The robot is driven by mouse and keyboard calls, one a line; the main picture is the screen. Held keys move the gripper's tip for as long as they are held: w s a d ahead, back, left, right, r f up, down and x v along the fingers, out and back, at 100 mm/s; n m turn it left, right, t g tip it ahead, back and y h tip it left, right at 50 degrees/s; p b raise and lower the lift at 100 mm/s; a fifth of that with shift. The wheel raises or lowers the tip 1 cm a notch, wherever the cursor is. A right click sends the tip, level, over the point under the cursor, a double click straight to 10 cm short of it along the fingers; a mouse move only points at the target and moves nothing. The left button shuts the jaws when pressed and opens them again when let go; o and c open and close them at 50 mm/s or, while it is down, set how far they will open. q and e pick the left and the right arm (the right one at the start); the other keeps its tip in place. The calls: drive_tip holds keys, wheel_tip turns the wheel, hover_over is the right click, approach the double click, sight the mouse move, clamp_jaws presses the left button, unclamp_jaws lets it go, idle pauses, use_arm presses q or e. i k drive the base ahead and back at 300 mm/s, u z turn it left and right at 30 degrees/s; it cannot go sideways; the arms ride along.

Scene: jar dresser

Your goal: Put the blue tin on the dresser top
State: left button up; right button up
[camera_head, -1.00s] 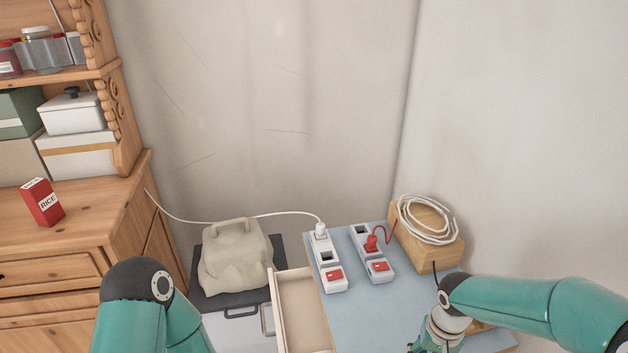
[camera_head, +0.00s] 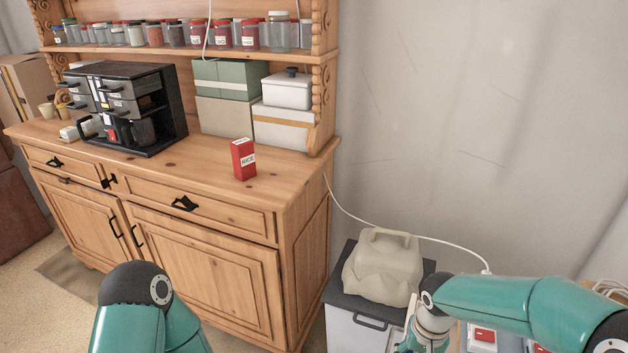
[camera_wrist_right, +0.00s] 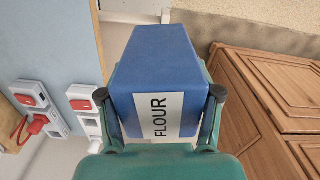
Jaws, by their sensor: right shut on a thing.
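The blue tin (camera_wrist_right: 155,70), labelled FLOUR, fills the middle of the right wrist view. My right gripper (camera_wrist_right: 162,96) is shut on it, with one finger against each side. In the head view my right gripper (camera_head: 425,338) is at the bottom edge, in front of the grey bin, and the tin cannot be made out there. The wooden dresser top (camera_head: 285,178) is at the left in the head view, with bare wood at its right front. My left arm shows at the bottom left, but its gripper is out of view.
A red rice box (camera_head: 243,160) stands on the dresser top. Behind it are storage boxes (camera_head: 225,115) and a white lidded container (camera_head: 287,90); a black drawer unit (camera_head: 130,105) stands further left. A beige bag-like object (camera_head: 383,268) sits on the bin (camera_head: 350,335).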

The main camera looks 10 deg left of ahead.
sight(277, 183)
drive_tip(key=u, duration=0.45)
drive_tip(key=k, duration=0.5)
drive_tip(key=u, duration=0.35)
drive_tip(key=i, duration=1.35)
